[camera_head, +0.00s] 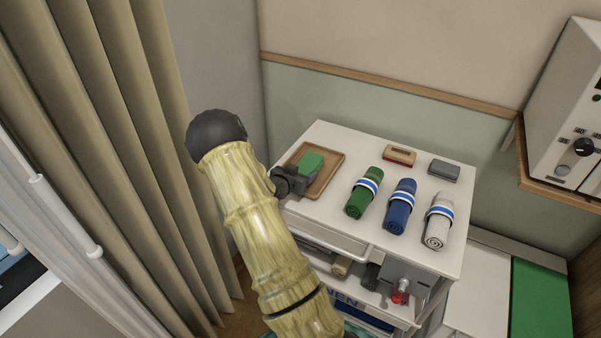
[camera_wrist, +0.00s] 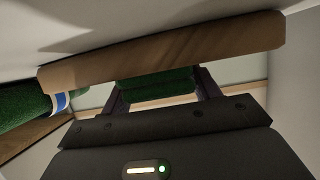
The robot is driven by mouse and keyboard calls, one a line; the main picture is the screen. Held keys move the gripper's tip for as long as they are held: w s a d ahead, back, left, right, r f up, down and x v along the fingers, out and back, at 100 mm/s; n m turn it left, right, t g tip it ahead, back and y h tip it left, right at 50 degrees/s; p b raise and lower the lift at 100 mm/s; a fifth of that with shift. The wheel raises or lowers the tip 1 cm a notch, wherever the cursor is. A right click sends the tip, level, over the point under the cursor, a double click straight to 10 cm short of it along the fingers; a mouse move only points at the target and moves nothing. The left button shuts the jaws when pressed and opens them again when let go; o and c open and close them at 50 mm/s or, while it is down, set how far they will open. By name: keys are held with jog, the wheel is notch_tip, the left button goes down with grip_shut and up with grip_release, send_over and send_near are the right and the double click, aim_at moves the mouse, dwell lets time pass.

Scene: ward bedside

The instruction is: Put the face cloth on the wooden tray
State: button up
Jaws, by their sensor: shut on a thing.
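The face cloth, a green folded cloth (camera_head: 311,163), shows over the wooden tray (camera_head: 334,176) at the left end of the white cabinet top. My gripper (camera_head: 290,180) is at the tray's left side and is shut on the cloth. In the wrist view the green cloth (camera_wrist: 156,91) lies between the two dark fingers of my gripper (camera_wrist: 160,95), right beside the tray's brown rim (camera_wrist: 160,50). The rim hides part of the cloth. I cannot tell whether the cloth touches the tray floor.
Green (camera_head: 363,192), blue (camera_head: 400,206) and white (camera_head: 438,220) rolled towels lie right of the tray. A red-and-tan block (camera_head: 399,155) and a grey block (camera_head: 444,170) lie behind them. A beige curtain (camera_head: 150,130) hangs left of my arm. The cabinet's front strip is clear.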

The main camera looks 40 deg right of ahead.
jog(key=shift+f, duration=0.1)
jog(key=o, duration=1)
jog(key=shift+c, duration=0.2)
jog(key=shift+a+r, duration=0.15)
jog(key=shift+r, duration=0.1)
jog(key=b+v, duration=0.1)
jog(key=v, duration=1)
jog(key=shift+s+a, duration=0.2)
jog(key=shift+a, duration=0.1)
